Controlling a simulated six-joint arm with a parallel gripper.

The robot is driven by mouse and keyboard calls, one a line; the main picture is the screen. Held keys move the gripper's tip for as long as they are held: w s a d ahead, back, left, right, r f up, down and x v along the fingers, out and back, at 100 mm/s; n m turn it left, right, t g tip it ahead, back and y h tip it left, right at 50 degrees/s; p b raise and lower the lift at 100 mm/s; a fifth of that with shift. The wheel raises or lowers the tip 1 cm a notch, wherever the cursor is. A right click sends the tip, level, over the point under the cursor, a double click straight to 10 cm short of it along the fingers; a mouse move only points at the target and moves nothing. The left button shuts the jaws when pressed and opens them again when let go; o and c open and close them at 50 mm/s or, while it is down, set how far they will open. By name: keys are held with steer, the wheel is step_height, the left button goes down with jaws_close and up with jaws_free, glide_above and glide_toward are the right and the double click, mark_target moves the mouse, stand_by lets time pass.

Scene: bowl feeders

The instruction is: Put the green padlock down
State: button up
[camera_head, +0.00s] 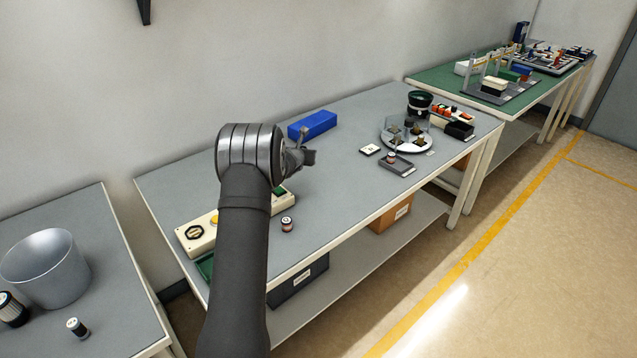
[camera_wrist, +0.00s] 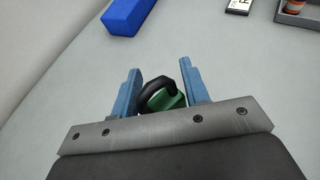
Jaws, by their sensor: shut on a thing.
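The green padlock (camera_wrist: 167,99), with a dark curved shackle, shows between the two blue fingers of my gripper (camera_wrist: 160,75) in the wrist view. My gripper is shut on it. The lower part of the padlock is hidden behind the gripper's grey plate. In the head view my gripper (camera_head: 305,155) is above the grey middle table (camera_head: 330,205), in front of the blue box. The padlock cannot be made out in that view.
A blue box (camera_head: 313,125) lies near the table's back; it also shows in the wrist view (camera_wrist: 130,14). A control box (camera_head: 194,236) and a small cylinder (camera_head: 287,224) are nearer. A white card (camera_head: 369,150), grey tray (camera_head: 399,168) and round feeder (camera_head: 388,141) stand right. The table's middle is clear.

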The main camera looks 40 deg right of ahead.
glide_above(320, 178)
step_height(320, 178, down, 4)
steer(key=shift+d, duration=0.1)
steer(key=shift+f, duration=2.2)
steer(key=shift+f, duration=0.15)
steer(key=o, duration=1.1)
